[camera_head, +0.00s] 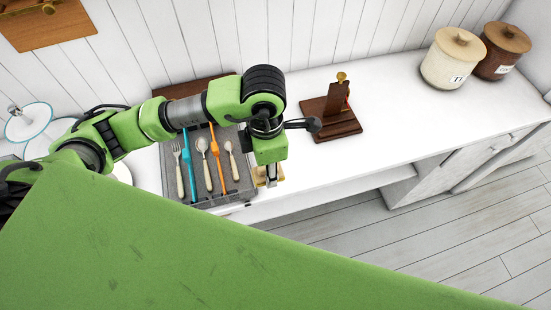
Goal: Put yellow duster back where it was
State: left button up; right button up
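My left arm comes in from the left and reaches over the counter. My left gripper (269,180) points down at the front edge of the counter, just right of the cutlery tray. A small tan or yellowish piece (261,178) shows beside its fingers; I cannot tell whether this is part of a duster or whether the fingers hold it. No thing is clearly recognizable as a yellow duster. My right gripper is not in view. A large green surface, likely mine, hides the bottom of the view.
A dark wooden stand (330,118) is right of the arm. Lidded cream (447,67) and brown (495,58) canisters stand at the back right. The counter (390,105) between is clear.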

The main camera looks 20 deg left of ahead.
pick_arm(q)
jog(key=w+f+p, duration=0.1)
jog(key=w+f, duration=0.1)
jog(key=w, duration=0.1)
jog(key=w+f+p, duration=0.1)
jog(key=w+f, duration=0.2)
jog(key=shift+w+a+f, duration=0.2)
jog(key=shift+w+f, duration=0.05)
jog(key=shift+f, duration=0.1)
jog(key=shift+w+f, duration=0.55)
jog(key=shift+f, duration=0.2)
notch_tip(320, 180, down, 3)
jog(key=shift+r+p, duration=0.1)
jog(key=shift+p, duration=0.35)
jog(key=shift+f, duration=0.25)
jog(key=o, duration=1)
